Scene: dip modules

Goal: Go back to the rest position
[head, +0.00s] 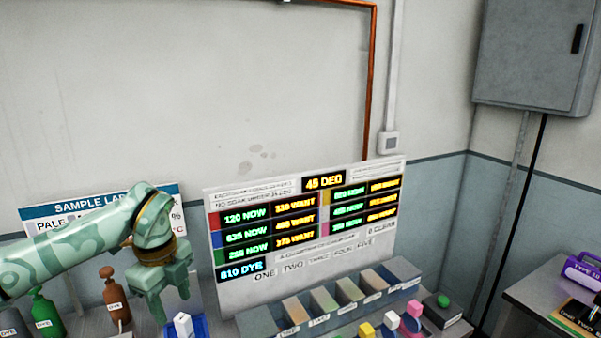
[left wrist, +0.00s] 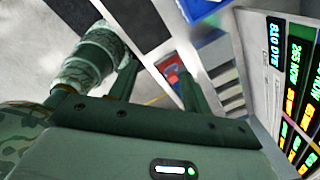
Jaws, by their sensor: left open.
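My left gripper (head: 166,288) is at the lower left in the head view, with its fingers pointing down above the bench. It is open, and I see nothing held in it. In the left wrist view the gripper (left wrist: 158,85) shows its two green fingers apart, with grey floor and a small red and blue thing (left wrist: 173,75) seen between them. A white block (head: 183,324) on a blue holder (head: 200,327) is just below and right of the gripper in the head view. My right gripper is in neither view.
Brown (head: 115,298) and green (head: 45,314) bottles stand left of the gripper. A display board (head: 305,225) stands behind the bench, with a row of bins (head: 350,290) before it. A side table (head: 545,290) stands far right.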

